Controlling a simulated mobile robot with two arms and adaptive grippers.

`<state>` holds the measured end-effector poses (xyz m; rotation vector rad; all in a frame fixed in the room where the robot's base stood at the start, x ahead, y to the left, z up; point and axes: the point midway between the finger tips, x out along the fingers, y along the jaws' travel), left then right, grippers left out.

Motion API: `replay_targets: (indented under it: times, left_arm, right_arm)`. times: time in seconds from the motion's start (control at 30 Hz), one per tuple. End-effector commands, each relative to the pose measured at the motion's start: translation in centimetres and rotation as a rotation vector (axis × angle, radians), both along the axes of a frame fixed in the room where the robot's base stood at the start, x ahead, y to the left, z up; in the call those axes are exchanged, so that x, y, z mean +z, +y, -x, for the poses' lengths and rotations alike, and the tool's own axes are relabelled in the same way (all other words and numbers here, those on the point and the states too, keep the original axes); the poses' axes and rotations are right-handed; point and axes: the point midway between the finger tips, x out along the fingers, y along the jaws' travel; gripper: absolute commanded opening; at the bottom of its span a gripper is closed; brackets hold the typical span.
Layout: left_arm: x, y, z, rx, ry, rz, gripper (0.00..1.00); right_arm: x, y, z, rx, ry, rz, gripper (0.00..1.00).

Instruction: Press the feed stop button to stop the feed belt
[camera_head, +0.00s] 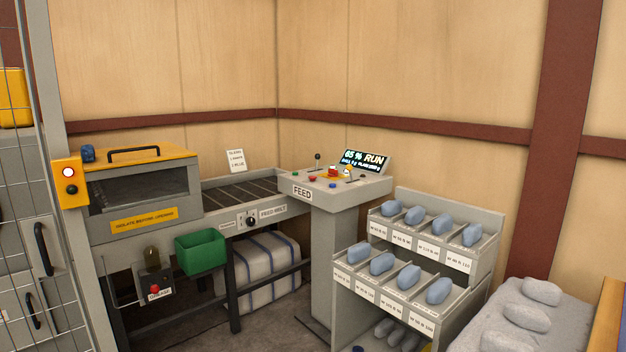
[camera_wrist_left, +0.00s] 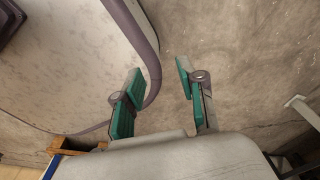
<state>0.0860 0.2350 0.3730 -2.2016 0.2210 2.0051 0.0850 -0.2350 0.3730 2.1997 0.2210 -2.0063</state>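The feed console (camera_head: 345,190), marked FEED, stands in the middle of the head view. On its top are a small red button (camera_head: 312,178), a green button (camera_head: 296,174), a blue button (camera_head: 333,185) and a larger red button on yellow (camera_head: 333,172). I cannot read which one is feed stop. The display (camera_head: 363,161) reads RUN and 65 %. The dark feed belt (camera_head: 245,193) lies left of the console. My left gripper (camera_wrist_left: 162,88) is open and empty over bare floor in the left wrist view. Neither gripper shows in the head view.
A rack (camera_head: 470,256) with several blue-grey pieces in labelled compartments stands right of the console. A green bin (camera_head: 201,252) hangs below the belt. A guarded machine (camera_head: 140,200) and mesh fence (camera_head: 35,150) are at left. A grey surface with pillow-like lumps (camera_head: 560,330) is front right.

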Motion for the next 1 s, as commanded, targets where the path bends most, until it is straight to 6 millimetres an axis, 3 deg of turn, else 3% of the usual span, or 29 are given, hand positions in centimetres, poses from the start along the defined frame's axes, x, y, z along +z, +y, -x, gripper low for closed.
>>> replay_targets:
  times: [0.2, 0.47, 1.0]
  left_arm:
    - [0.00, 0.03, -0.03, 0.000, 0.000, 0.000, 0.40]
    - [0.00, 0.06, -0.02, 0.000, 0.000, -0.001, 0.00]
    - [0.00, 0.08, 0.01, -0.001, 0.001, -0.001, 0.00]
  right_arm:
    - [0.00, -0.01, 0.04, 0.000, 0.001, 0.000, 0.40]
    - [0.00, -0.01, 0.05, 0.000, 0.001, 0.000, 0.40]
    - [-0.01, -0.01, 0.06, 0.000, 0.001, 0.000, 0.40]
